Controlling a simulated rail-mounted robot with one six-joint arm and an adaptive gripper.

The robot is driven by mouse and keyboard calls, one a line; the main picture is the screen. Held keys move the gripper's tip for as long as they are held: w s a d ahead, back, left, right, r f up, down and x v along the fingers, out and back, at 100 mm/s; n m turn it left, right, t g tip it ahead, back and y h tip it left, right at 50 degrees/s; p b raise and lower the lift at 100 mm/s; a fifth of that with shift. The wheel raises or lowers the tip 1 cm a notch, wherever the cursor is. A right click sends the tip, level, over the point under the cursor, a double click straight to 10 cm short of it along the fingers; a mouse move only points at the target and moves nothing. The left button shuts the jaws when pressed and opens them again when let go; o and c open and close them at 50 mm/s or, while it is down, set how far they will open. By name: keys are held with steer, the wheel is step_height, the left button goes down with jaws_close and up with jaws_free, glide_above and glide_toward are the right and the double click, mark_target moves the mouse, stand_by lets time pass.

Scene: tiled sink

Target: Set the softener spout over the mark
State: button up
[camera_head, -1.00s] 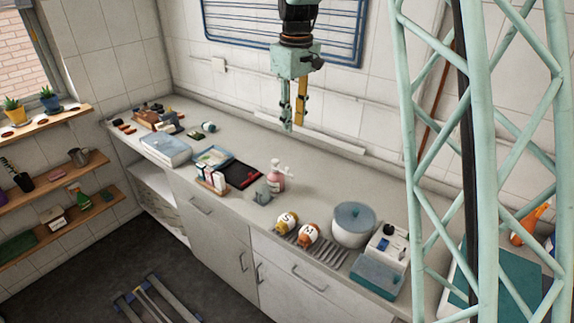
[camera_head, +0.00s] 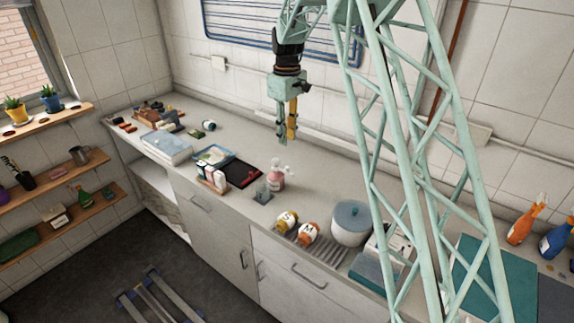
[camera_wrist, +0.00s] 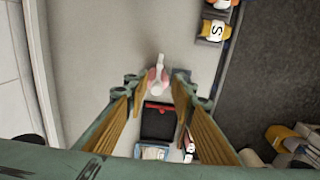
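The softener looks to be the pink bottle with a white pump spout (camera_head: 275,178), upright on the counter beside the black tray. It also shows in the wrist view (camera_wrist: 152,75), beyond my fingers and roughly between them. My gripper (camera_head: 280,147) hangs above the counter behind the bottle, pointing down, apart from it. In the wrist view my gripper (camera_wrist: 156,84) has its two fingers spread with nothing held. I cannot clearly make out the mark; a black tray (camera_head: 241,173) with red on it lies left of the bottle.
A small grey item (camera_head: 262,193) stands close by the bottle. Jars S (camera_head: 286,221) and M (camera_head: 308,232) lie on a ribbed rack, with a lidded pot (camera_head: 351,222) to their right. Small boxes (camera_head: 212,177) stand left. Counter behind the bottle is clear.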

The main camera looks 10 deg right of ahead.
mark_target(287, 167)
steer(key=shift+f, duration=0.15)
stand_by(0.3)
steer(key=shift+f+p, duration=0.5)
steer(key=shift+f, duration=6.25)
jaws_close()
